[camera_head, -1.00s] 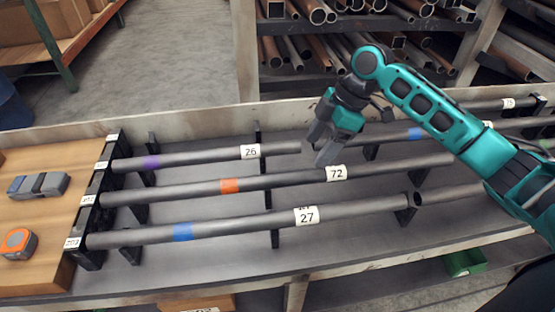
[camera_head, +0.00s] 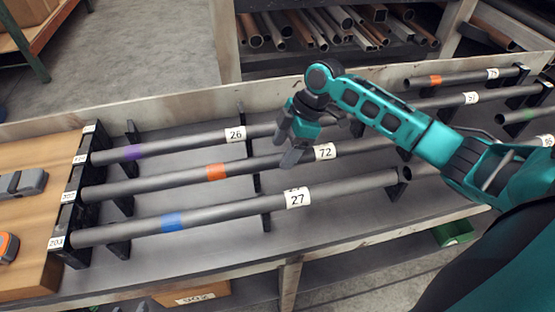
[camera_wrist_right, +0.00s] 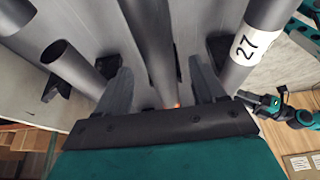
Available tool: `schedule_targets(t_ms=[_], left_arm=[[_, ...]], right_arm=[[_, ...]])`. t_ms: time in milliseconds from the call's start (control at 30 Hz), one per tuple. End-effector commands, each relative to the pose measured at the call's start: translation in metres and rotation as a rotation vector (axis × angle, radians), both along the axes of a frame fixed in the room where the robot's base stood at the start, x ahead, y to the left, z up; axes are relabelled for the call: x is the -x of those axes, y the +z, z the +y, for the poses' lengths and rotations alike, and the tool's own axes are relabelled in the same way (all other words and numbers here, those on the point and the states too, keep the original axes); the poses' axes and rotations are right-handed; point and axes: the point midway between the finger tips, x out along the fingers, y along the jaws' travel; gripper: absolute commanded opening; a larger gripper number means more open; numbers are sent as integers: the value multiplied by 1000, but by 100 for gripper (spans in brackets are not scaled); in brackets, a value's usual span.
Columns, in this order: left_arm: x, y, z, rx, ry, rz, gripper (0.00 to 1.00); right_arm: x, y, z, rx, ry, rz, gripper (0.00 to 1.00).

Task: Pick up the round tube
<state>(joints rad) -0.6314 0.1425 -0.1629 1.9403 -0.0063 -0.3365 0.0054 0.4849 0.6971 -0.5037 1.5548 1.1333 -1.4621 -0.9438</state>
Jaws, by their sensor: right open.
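Three long grey round tubes lie side by side on black supports: tube 26 with a purple band (camera_head: 185,145), tube 72 with an orange band (camera_head: 258,164), and tube 27 with a blue band (camera_head: 235,210). My right gripper (camera_head: 290,158) is above tube 72, just left of its label, fingers pointing down. In the right wrist view its open fingers (camera_wrist_right: 162,85) stand on either side of a grey tube (camera_wrist_right: 150,45); contact cannot be told. Tube 27's label (camera_wrist_right: 243,45) shows right of them. What looks like my left gripper (camera_wrist_right: 268,102) is small at the right edge, its jaws unclear.
Black supports (camera_head: 265,220) rise between the tubes. A wooden board (camera_head: 25,240) borders the rack at left. More tubes (camera_head: 465,77) lie at the right. A low wall (camera_head: 170,108) runs behind, with pipe shelves (camera_head: 340,30) beyond. A green bin (camera_head: 455,232) sits below.

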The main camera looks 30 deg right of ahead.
Motion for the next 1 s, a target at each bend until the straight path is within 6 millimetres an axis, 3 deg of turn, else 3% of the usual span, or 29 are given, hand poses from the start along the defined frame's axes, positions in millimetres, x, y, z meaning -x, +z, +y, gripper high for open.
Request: schedule_targets(t_ms=[167,400,1000], left_arm=[[-4,0,0,0,0,-8,43],[-6,1,0,0,-1,-14,43],[-2,-1,0,0,-1,-4,43]], right_arm=[[-2,-25,9,1,-1,2,69],[-2,-27,10,2,0,0,69],[-2,-27,10,2,0,1,12]])
